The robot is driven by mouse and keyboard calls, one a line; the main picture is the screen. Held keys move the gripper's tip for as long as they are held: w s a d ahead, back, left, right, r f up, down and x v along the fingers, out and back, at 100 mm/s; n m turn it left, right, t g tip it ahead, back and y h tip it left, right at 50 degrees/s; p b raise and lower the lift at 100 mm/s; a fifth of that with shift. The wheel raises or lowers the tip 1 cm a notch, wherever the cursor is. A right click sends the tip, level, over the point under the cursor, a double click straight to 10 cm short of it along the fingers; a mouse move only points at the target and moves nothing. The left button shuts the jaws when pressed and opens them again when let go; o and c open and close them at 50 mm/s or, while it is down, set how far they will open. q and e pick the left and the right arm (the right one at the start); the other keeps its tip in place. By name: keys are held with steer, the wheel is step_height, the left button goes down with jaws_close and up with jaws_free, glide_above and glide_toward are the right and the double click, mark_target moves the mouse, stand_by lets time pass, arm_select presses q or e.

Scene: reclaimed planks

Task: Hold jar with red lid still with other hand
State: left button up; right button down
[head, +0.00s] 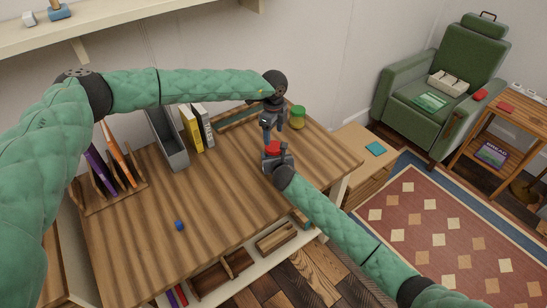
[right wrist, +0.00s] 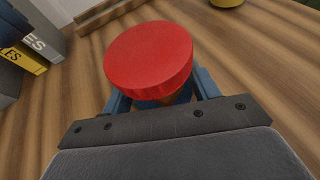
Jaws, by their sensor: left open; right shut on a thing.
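The jar with the red lid (head: 273,147) stands near the right end of the plank table. In the right wrist view its red lid (right wrist: 148,52) fills the middle, and most of the jar body is hidden under it. My right gripper (head: 274,158) is shut on the jar, with a blue finger on either side below the lid. My left gripper (head: 267,133) is open and points down just above the red lid.
A grey bin (head: 168,140), a yellow book (head: 191,130) and a pale book (head: 204,126) stand at the back. A rack with books (head: 110,185) is at left. A small blue object (head: 179,225) lies on the open table front.

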mark_target(273, 145)
arm_select(q)
step_height(273, 145, down, 6)
stand_by(0.4)
steer(key=c, duration=0.8)
steer(key=m, duration=0.3)
steer(key=shift+m, duration=0.4)
steer(key=m, duration=0.8)
steer(key=shift+w, duration=0.1)
steer(key=m, duration=0.5)
steer(key=shift+a, duration=0.1)
